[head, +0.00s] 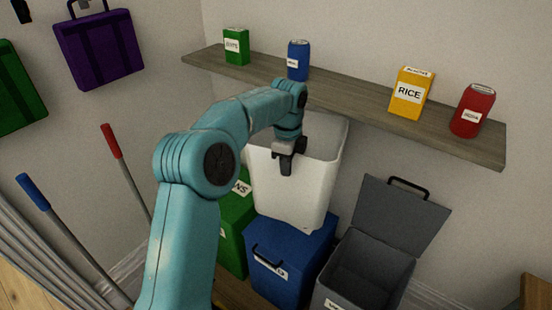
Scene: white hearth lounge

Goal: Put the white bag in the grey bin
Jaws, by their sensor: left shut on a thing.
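The white bag (290,193) hangs upright, open at the top, in front of the wall shelf and over the blue bin. My left gripper (286,164) is shut on the bag's near upper part. The grey bin (372,275) stands at the lower right, to the right of the blue bin. Its lid (395,220) is swung up and back, and its dark inside shows empty. The bag is up and to the left of the grey bin, apart from it. My right gripper is not in view.
The blue bin (287,262) and green bin (236,228) stand beside the grey one, partly hidden. The shelf (345,93) above holds a green box (236,47), blue can (298,60), yellow rice box (409,93) and red can (472,111). Two handles (112,141) (33,192) lean at left.

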